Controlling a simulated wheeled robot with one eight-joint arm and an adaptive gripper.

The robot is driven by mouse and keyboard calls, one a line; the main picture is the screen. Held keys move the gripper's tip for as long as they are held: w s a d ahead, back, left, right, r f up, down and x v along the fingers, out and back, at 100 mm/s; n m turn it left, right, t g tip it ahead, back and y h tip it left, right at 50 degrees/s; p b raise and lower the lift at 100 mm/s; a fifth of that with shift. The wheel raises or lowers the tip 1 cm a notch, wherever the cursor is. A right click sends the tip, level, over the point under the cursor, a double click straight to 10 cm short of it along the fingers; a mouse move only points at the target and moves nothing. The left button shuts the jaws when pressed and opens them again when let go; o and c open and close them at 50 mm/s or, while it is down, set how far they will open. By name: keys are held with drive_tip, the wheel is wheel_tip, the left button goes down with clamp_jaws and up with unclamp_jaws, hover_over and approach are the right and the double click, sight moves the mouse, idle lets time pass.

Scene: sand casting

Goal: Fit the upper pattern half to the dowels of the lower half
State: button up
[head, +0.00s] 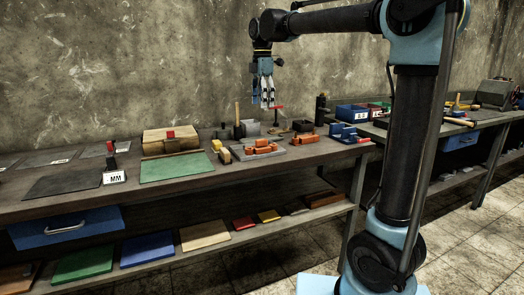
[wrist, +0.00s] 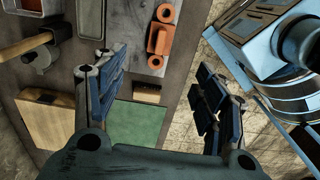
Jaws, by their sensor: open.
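Two orange pattern pieces lie on the bench. One orange piece (head: 262,147) sits on a grey plate at the bench's front. A second orange piece (head: 302,139) lies to its right. I cannot tell which is the upper half and which the lower, and no dowels can be made out. In the wrist view one orange piece (wrist: 159,38) with rounded ends shows on a grey plate (wrist: 130,12). My gripper (head: 264,104) hangs above the bench, fingers down, apart from both pieces.
A blue block (head: 343,132) stands to the right of the orange pieces. Tools with upright handles (head: 238,113) stand behind.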

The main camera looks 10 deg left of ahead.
hover_over(262, 146)
drive_tip(key=w, duration=0.1)
drive_tip(key=f, duration=1.1)
drive_tip(key=shift+w+a+f, duration=0.15)
drive_tip(key=shift+a+f, duration=0.2)
drive_tip(key=shift+s+d+f, duration=0.1)
drive_tip(key=shift+f, duration=1.3)
drive_tip(key=shift+s+d+f, duration=0.1)
drive_tip(key=shift+f, duration=1.25)
drive_tip(key=c, duration=1.2)
